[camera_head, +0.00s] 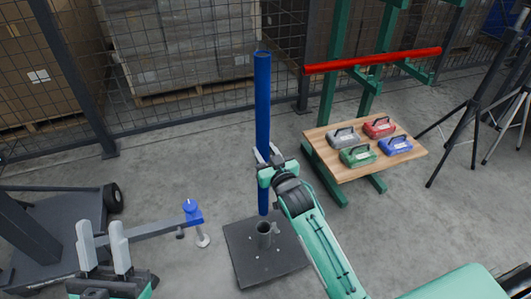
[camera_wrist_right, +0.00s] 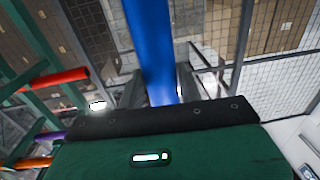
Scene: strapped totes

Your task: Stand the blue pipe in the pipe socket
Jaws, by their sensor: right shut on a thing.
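The blue pipe (camera_head: 263,100) is upright in the head view. My right gripper (camera_head: 268,158) is shut around its middle. The pipe also shows between the fingers in the right wrist view (camera_wrist_right: 150,45). The pipe socket (camera_head: 264,236) is a short grey tube standing on a dark square plate (camera_head: 245,262) on the floor. The pipe's lower end shows just above the socket's mouth in the picture, apart from it. I cannot tell its exact height or depth offset. My left gripper (camera_head: 104,240) is empty, its fingers apart, at the lower left.
A wooden-topped table (camera_head: 340,168) with several coloured cases stands right of the pipe. A red pipe (camera_head: 375,60) lies on a green rack behind it. A dark cart (camera_head: 50,215) with a blue-tipped arm (camera_head: 193,212) is at the left. A mesh fence (camera_head: 200,105) runs behind.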

